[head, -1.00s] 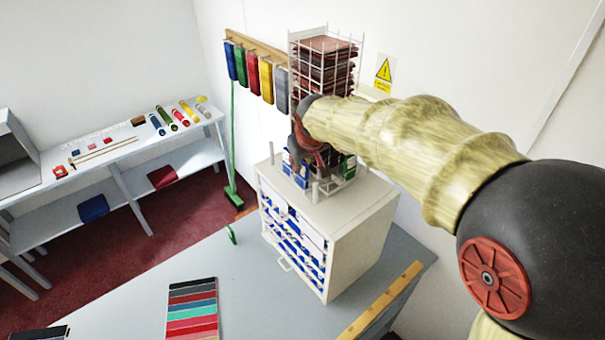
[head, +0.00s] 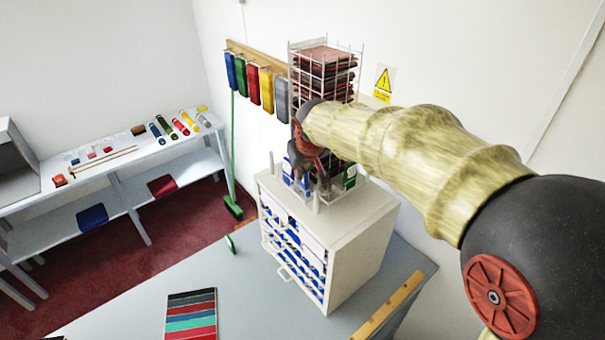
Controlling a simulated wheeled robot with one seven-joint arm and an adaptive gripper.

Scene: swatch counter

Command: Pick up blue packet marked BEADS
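A white wire rack (head: 358,62) stands on the pale drawer cabinet (head: 357,232). Blue-and-white packets (head: 288,168) show in its bottom part, mostly behind my gripper. I cannot read BEADS on any of them, so I cannot tell which is the marked one. My gripper (head: 312,176) is at the lower front of the rack, just above the cabinet top. It is dark and small in view, and my arm comes in from the right. Its fingertips are unclear, and I cannot tell whether it touches or holds a packet.
A green packet (head: 350,174) stands at the right of the rack's bottom. Dark red stacked pieces (head: 325,55) fill the upper tiers. Coloured swatches (head: 253,84) hang on the wall at left. A striped swatch card (head: 191,314) lies on the grey counter (head: 125,305).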

